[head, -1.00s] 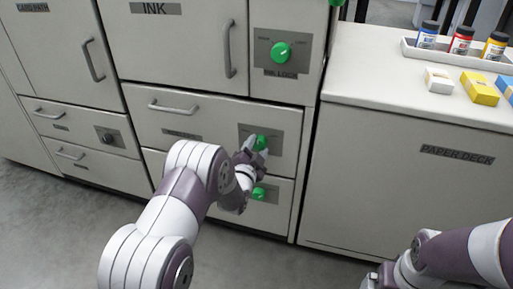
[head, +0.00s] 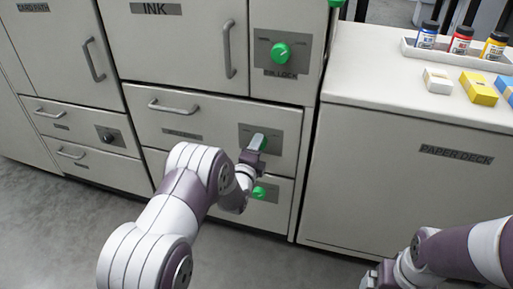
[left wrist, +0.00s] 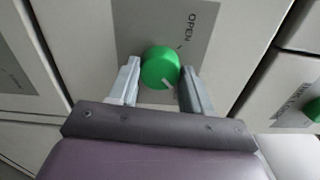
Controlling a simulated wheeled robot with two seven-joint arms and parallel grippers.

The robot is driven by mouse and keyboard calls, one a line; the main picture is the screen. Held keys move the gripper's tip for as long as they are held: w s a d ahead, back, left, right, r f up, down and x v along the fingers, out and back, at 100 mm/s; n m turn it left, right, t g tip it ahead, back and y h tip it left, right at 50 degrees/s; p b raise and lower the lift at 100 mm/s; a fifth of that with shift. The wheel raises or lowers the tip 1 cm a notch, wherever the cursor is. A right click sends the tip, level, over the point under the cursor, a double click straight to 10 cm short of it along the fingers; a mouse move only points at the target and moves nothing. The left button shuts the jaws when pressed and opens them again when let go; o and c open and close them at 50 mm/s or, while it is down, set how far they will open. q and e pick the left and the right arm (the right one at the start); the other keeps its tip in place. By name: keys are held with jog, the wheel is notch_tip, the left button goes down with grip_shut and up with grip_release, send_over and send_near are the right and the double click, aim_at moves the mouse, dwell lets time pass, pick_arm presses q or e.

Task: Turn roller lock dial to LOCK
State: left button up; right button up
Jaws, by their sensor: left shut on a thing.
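The green dial (head: 264,145) sits on a grey plate (head: 284,140) on the middle drawer front, mostly hidden by my left gripper (head: 256,142) in the head view. The left wrist view shows the round dial (left wrist: 160,66) between the two fingers of my left gripper (left wrist: 160,82), shut on it. The dial's white mark points down and slightly right in that view. The word OPEN is on the plate to the upper right; no LOCK lettering is readable. My right gripper (head: 372,279) is at the bottom edge, partly cut off; its fingers are unclear.
Another green dial (head: 281,53) is on the INK LOCK plate above, and one (head: 259,192) is on the drawer below. A black knob (head: 108,138) is at left. The paper deck (head: 405,170) stands at right, with bottles in a tray (head: 408,47) on top.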

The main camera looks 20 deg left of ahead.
pick_arm(q)
jog(key=shift+f+m, duration=0.1)
jog(key=shift+m, duration=0.5)
jog(key=o, duration=1)
jog(key=shift+o, duration=0.2)
jog(key=shift+s, duration=0.1)
jog(key=s+p, duration=0.4)
jog(key=s, duration=0.8)
jog(key=shift+s+a, duration=0.25)
jog(key=shift+s, duration=0.05)
